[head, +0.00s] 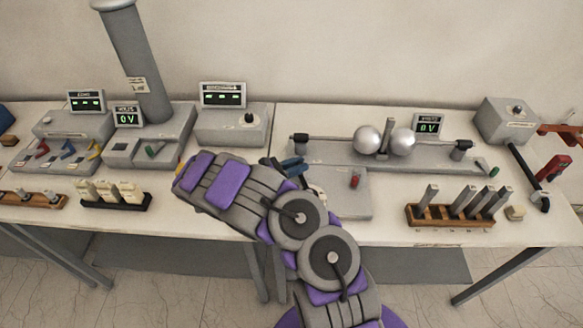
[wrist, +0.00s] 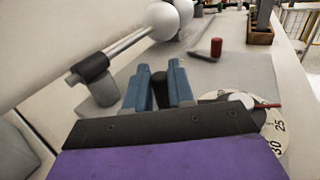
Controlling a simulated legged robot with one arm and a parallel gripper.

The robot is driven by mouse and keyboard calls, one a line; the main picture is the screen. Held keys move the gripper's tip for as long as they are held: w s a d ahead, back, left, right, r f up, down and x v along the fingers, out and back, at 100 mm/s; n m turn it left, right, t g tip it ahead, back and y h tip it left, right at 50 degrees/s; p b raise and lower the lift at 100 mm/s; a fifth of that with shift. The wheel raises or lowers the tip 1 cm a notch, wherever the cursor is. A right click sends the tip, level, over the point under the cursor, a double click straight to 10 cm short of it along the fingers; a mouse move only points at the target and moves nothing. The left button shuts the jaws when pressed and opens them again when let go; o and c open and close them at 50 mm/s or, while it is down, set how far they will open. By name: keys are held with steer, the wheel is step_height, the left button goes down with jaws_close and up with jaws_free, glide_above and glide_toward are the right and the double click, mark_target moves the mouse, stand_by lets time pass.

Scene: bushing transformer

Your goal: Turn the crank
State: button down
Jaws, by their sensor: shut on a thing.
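My gripper (head: 290,165) reaches to the left end of the sphere-gap bench. In the wrist view, its two blue fingers (wrist: 159,88) are shut on an upright black handle (wrist: 159,92), which looks like the crank's grip. A white round dial (wrist: 274,128) with numbers 25 and 30 and a red pointer lies just right of the gripper. The dial also shows partly in the head view (head: 318,192). The crank's arm and base are hidden behind my gripper.
Two metal spheres (head: 383,140) on rods stand behind my gripper. A red knob (head: 355,181) stands to the right, with a wooden rack (head: 450,217) of grey pegs beyond it. A grey box with a black lever (head: 527,176) is at far right. Consoles (head: 232,125) stand at left.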

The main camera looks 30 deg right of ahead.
steer(key=shift+d+m+g, duration=0.45)
steer(key=shift+m+g, duration=0.15)
steer(key=shift+g, duration=0.3)
steer(key=c, duration=1)
jaws_free()
steer(key=shift+r, duration=0.15)
